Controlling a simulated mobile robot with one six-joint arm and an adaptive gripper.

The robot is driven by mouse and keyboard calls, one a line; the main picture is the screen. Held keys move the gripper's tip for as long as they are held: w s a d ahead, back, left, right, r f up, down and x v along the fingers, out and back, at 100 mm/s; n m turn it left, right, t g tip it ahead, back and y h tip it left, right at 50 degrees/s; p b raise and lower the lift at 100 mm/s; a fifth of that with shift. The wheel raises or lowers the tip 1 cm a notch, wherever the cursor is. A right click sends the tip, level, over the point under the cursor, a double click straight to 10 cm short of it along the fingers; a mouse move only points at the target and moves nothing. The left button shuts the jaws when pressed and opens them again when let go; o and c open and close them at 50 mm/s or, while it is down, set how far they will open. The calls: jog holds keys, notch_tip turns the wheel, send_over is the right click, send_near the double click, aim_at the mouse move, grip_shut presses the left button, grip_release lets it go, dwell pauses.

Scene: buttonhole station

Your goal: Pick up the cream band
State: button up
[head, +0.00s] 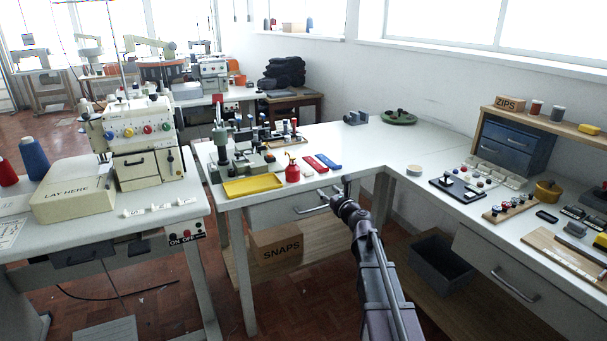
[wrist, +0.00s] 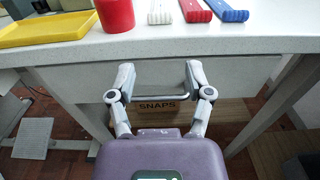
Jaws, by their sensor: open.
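The cream band (wrist: 160,12) lies flat on the worktop near its front edge, at the top of the wrist view and partly cut off. In the head view it is a small pale strip (head: 307,170) between the red bottle and the red band. My gripper (wrist: 160,75) is open and empty in the wrist view, in front of the worktop edge and short of the band. In the head view my gripper (head: 332,193) is at the worktop's front edge. Its fingers appear to either side of a drawer handle (wrist: 158,97); I cannot tell whether they touch it.
A red band (head: 313,163) and a blue band (head: 327,161) lie right of the cream one. A red bottle (head: 292,172) and a yellow tray (head: 254,187) stand left. The worktop to the right of the bands is clear (head: 370,150). A SNAPS box (head: 277,250) sits below.

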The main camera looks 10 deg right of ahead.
aim_at(311, 175)
dwell(0.3)
jog(key=shift+x, duration=4.3)
jog(key=shift+x, duration=2.65)
jog(key=c, duration=0.5)
